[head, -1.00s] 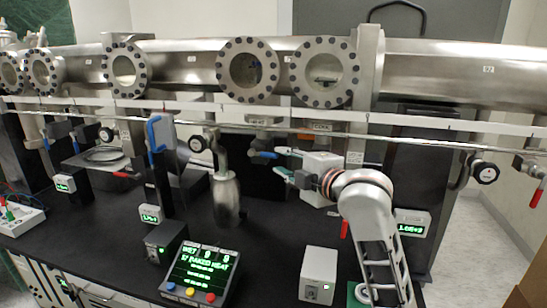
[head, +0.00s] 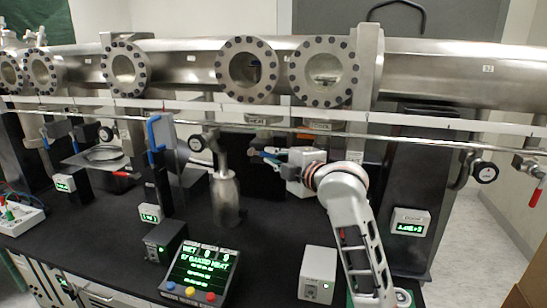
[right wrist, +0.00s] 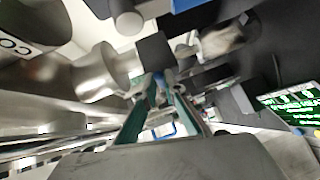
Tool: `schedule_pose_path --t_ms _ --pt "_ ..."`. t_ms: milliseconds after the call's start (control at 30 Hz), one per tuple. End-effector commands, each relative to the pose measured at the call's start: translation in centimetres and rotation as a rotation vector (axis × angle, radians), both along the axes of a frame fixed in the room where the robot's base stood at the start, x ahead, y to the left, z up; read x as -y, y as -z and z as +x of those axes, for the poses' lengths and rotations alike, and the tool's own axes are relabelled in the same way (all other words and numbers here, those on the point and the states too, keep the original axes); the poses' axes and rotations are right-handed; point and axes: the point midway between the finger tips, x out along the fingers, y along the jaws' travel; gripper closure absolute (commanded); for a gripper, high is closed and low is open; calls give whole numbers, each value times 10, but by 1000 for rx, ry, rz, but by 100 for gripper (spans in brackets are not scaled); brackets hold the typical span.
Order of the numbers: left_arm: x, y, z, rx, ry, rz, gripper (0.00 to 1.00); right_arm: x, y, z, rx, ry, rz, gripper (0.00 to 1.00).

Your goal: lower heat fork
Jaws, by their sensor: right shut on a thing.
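Below the steel tube hang a HEAT label (head: 257,119) and a COOL label (head: 319,126). My right gripper (head: 270,157) comes in from the right and is shut on this handle. The gripper's body and the fingers hide part of the handle. My left gripper is not in view.
A display box (head: 200,272) reading "BAKED HEAT" stands at the front of the black table. A steel cylinder (head: 226,197) stands left of my gripper. Another blue lever (head: 155,133) is further left. A pale box (head: 317,275) stands at the front. A thin rail crosses above.

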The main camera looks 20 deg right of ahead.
Motion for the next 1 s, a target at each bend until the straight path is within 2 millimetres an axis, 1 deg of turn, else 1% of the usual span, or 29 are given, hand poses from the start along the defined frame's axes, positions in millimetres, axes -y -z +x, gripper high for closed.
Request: schedule_pose_path --t_ms 267,633,867,1000 --pt "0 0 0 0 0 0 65 1 5 0 25 1 34 100" --pt "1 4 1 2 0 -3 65 -1 22 1 145 0 217 100" --pt "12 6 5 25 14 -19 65 -5 34 3 235 -1 351 100" --pt "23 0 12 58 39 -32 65 -7 40 4 280 0 422 100"
